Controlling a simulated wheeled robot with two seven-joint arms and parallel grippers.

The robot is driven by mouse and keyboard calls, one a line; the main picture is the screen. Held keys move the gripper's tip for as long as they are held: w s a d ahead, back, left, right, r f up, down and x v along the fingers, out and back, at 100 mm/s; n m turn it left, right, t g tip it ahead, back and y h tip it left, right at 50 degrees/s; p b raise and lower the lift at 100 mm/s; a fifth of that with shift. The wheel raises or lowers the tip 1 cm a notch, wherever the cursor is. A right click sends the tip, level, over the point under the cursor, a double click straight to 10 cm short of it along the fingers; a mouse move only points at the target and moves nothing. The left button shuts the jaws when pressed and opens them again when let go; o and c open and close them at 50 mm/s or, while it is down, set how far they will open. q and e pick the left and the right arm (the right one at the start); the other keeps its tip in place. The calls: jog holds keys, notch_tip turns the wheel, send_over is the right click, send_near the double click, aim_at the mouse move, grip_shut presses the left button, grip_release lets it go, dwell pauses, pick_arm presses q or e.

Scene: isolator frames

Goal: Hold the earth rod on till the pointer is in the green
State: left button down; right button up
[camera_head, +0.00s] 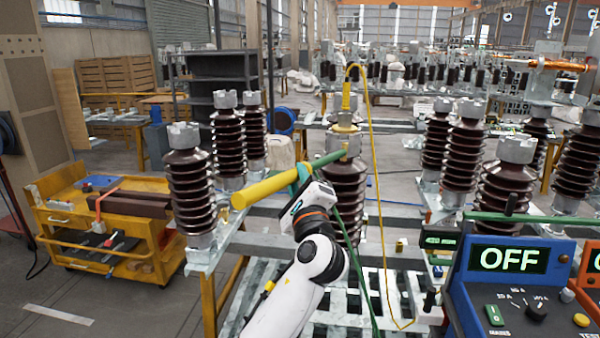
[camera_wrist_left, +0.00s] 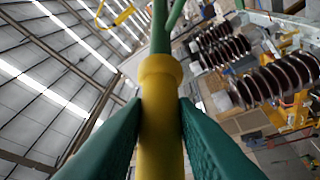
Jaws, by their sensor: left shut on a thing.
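The earth rod (camera_head: 262,188) has a thick yellow handle and a thinner green front part. My left gripper (camera_head: 302,178) is shut on its yellow handle, and the rod slopes up to the right. Its green end reaches the metal top (camera_head: 345,142) of a brown ribbed insulator; I cannot tell whether it touches. A green cable hangs below the rod. In the left wrist view the green fingers (camera_wrist_left: 160,115) close on both sides of the yellow handle (camera_wrist_left: 160,150), behind its collar. I cannot make out a pointer or a green zone. My right gripper is not in view.
A blue test set (camera_head: 520,285) with an "OFF" display stands at the lower right. A yellow lead (camera_head: 368,130) loops from the insulator top. Brown insulators (camera_head: 190,185) stand on both sides. An orange trolley (camera_head: 105,225) is at the left, with clear floor before it.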

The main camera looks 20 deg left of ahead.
aim_at(288, 184)
pick_arm(q)
jog(key=shift+s+d+r+p, duration=0.1)
jog(key=shift+s+d+p, duration=0.2)
jog(key=shift+s, duration=0.9)
jog(key=shift+s+d+p, duration=0.25)
jog(key=shift+s+d, duration=0.1)
jog(key=shift+s, duration=0.8)
jog(key=shift+s+d+r+p, duration=0.1)
jog(key=shift+s+d+p, duration=0.2)
jog(key=shift+s, duration=0.9)
jog(key=shift+f, duration=0.1)
jog(key=s+d+f+m+t+h+b, duration=0.2)
jog(key=s+f+h, duration=0.4)
jog(key=f, duration=0.7)
jog(key=s+d+f+m+t+h+b, duration=0.2)
jog(key=s+d+f+m+h+b, duration=0.2)
jog(key=f, duration=0.8)
jog(key=s+m+h+b, duration=0.1)
jog(key=s+h, duration=0.1)
jog(key=s, duration=0.1)
jog(key=shift+s+f+b, duration=0.15)
jog(key=shift+f+b, duration=0.15)
jog(key=shift+f, duration=0.05)
